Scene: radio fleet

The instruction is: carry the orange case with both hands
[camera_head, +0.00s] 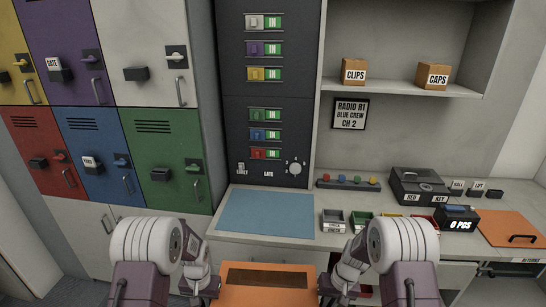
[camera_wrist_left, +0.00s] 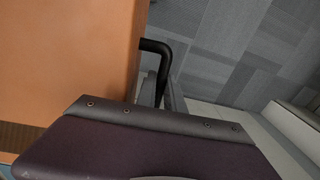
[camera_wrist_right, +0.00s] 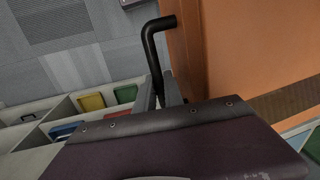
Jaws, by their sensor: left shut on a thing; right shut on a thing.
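The orange case (camera_head: 268,299) is at the bottom middle of the head view, in front of the counter, with a dark strip across its top. It also fills the left part of the left wrist view (camera_wrist_left: 70,60) and the right part of the right wrist view (camera_wrist_right: 250,60). My left gripper (camera_head: 207,289) is shut on the black handle (camera_wrist_left: 155,46) at the case's left side. My right gripper (camera_head: 333,289) is shut on the black handle (camera_wrist_right: 152,40) at its right side. The case's lower part is hidden in the head view.
A blue mat (camera_head: 265,213) lies on the counter beyond the case, with nothing on it. Right of it are small bins (camera_head: 333,220), a dark box (camera_head: 418,186) and an orange panel with a handle (camera_head: 508,228). Coloured lockers (camera_head: 92,150) stand at the left.

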